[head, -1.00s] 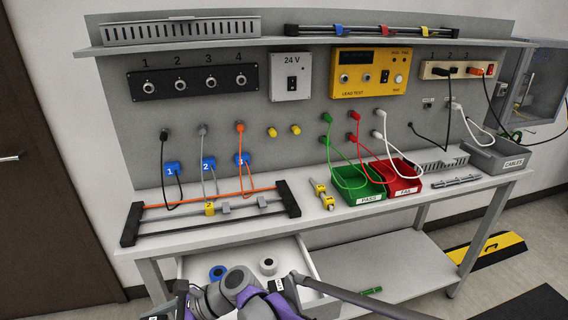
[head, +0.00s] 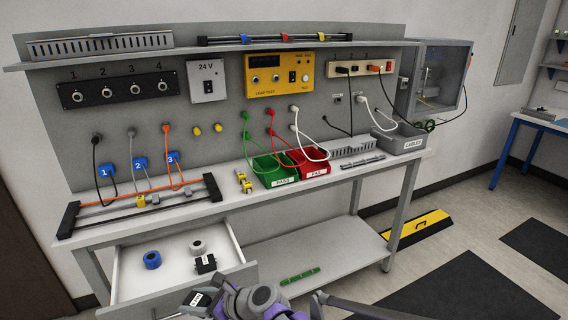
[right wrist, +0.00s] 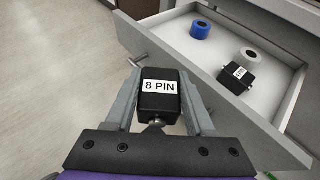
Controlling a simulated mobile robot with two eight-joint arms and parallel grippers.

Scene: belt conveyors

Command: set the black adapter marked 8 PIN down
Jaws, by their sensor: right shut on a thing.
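The black adapter marked 8 PIN (right wrist: 159,103) sits between the fingers of my right gripper (right wrist: 157,84), its white label facing the wrist camera. My right gripper is shut on it. In the head view the held adapter (head: 196,299) shows at the bottom, in front of the open drawer. In the right wrist view it hangs to the left of the drawer's front panel, apart from it. A second black adapter (head: 205,264) with a white label lies inside the drawer; its marking is hard to read. My left gripper is not in view.
The open drawer (head: 233,248) also holds a blue ring (head: 152,260) and a white-grey ring (head: 197,248), with bare floor around them. Above is the workbench (head: 335,181) with a green PASS bin (head: 283,181), a red FAIL bin (head: 318,173) and a cable rack (head: 66,220).

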